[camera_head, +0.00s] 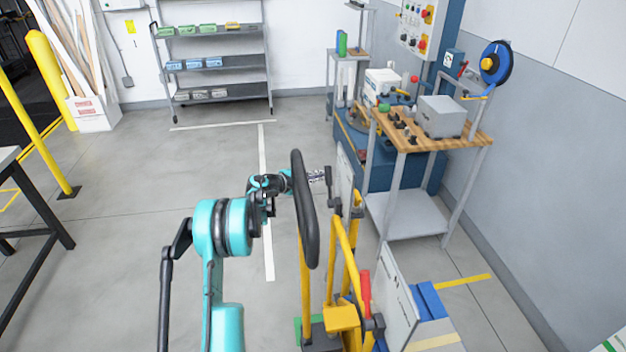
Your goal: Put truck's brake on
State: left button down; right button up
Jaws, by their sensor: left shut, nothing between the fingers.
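The truck (341,318) stands at lower centre, with yellow uprights and a black loop handle (305,215) at its top. A lever with a red grip (365,292) rises upright on the right side of its yellow frame; I cannot tell whether this is the brake. My left gripper (319,176) is shut and empty, beyond the upper part of the handle, which partly hides it. It is above and left of the red lever, apart from it. I cannot tell whether it touches the handle. My right gripper is out of view.
A wooden-topped bench (440,138) with a grey box stands at right, near a blue cabinet (405,170). Shelves (215,60) stand at the back wall. Yellow rails (40,135) and a dark-legged table (45,205) are at left. The floor left of centre is clear.

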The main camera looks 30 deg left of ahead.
pick_arm(q)
jog(key=shift+s+d+r, duration=0.15)
jog(key=shift+s+d, duration=0.05)
jog(key=shift+d, duration=0.1)
